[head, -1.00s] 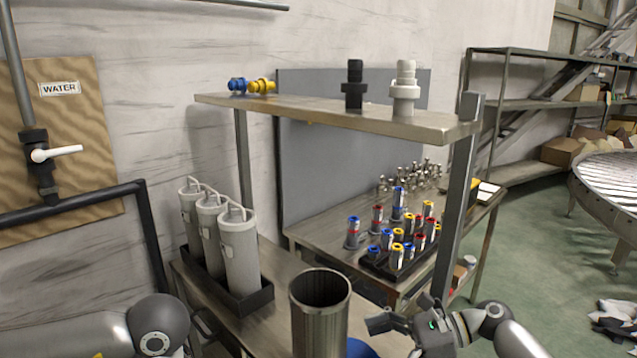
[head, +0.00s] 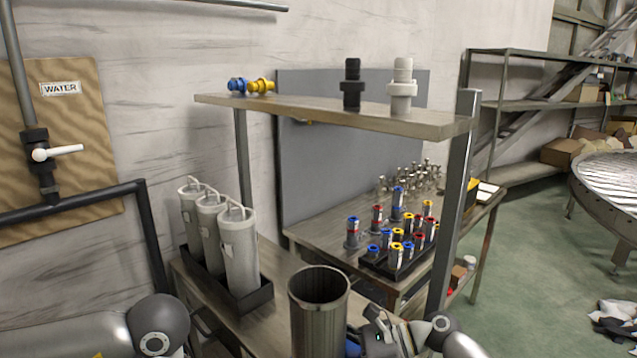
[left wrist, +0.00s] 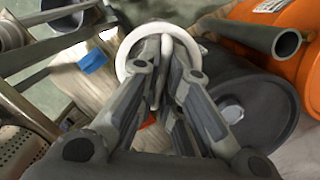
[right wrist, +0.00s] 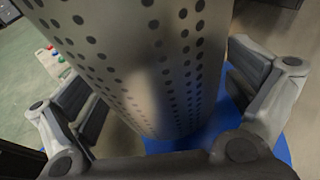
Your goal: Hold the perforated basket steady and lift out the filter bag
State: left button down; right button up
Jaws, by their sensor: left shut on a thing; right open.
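The perforated basket (head: 320,318) is an upright, open-topped metal cylinder at the front of the bench in the head view, its inside dark. In the right wrist view its holed wall (right wrist: 150,60) stands between the spread fingers of my right gripper (right wrist: 165,105), above a blue surface (right wrist: 215,155). My right gripper is open around the basket, low at its right side in the head view. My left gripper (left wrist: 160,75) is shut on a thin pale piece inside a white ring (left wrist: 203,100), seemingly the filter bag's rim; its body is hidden. The left fingertips are not clear in the head view.
Three white capped cylinders (head: 218,235) with handles stand in a black tray (head: 250,296) left of the basket. A shelf (head: 330,115) with fittings spans above. Behind is a table with coloured fittings (head: 400,240). An orange cylinder (left wrist: 285,35) lies near my left gripper.

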jog(key=shift+f, duration=0.1)
jog(key=c, duration=0.4)
pick_arm(q)
jog(key=shift+r, duration=0.2)
pick_arm(e)
jog(key=shift+c, duration=0.2)
pick_arm(q)
notch_tip(320, 180, up, 22)
jog(key=shift+f, duration=0.15)
dwell(1.0)
jog(key=shift+r, duration=0.75)
pick_arm(e)
jog(key=o, duration=0.4)
jog(key=shift+o, duration=0.2)
